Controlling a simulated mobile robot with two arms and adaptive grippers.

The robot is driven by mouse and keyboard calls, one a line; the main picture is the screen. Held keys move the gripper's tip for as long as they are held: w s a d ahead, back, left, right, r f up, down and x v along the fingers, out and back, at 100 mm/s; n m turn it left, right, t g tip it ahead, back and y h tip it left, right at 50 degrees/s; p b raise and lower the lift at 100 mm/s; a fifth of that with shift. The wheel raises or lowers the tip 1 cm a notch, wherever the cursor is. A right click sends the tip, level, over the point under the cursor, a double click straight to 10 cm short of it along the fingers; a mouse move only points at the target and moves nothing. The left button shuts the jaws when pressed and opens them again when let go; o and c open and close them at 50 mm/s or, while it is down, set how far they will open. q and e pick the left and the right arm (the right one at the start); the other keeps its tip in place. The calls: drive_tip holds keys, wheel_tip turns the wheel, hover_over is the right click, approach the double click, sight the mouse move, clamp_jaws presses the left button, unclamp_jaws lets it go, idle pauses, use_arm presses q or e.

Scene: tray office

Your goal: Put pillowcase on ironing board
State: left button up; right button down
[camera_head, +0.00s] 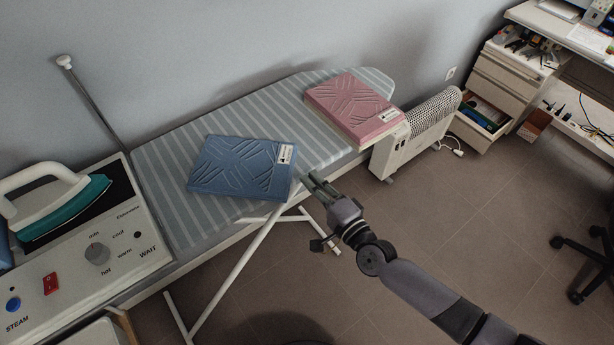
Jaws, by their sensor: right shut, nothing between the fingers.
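A blue folded pillowcase (238,168) lies flat on the striped ironing board (172,163), near its middle. A pink folded pillowcase (352,103) lies near the board's far right end. Each has a small white label. My right gripper (305,179) is at the board's front edge, just right of the blue pillowcase's label corner. Its fingers are shut and empty. I cannot tell whether the fingertips touch the blue pillowcase. My left gripper does not show.
A steam iron (55,205) rests on its station (110,240) at the left end of the board. A white heater (415,135) stands beyond the right end. An open drawer (478,118) and a desk (565,30) are at the right. The middle floor is clear.

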sight(292, 176)
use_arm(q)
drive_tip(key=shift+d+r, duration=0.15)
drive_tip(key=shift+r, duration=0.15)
use_arm(e)
drive_tip(key=shift+w+a, duration=0.1)
drive_tip(key=shift+a, duration=0.6)
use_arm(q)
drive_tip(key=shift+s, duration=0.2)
use_arm(e)
drive_tip(key=shift+a, duration=0.1)
drive_tip(key=shift+w+a, duration=0.15)
drive_tip(key=shift+a, duration=0.55)
drive_tip(key=shift+w+a, duration=0.15)
drive_tip(key=shift+a, duration=0.55)
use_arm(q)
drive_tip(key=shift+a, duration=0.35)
use_arm(e)
drive_tip(key=shift+d, duration=0.1)
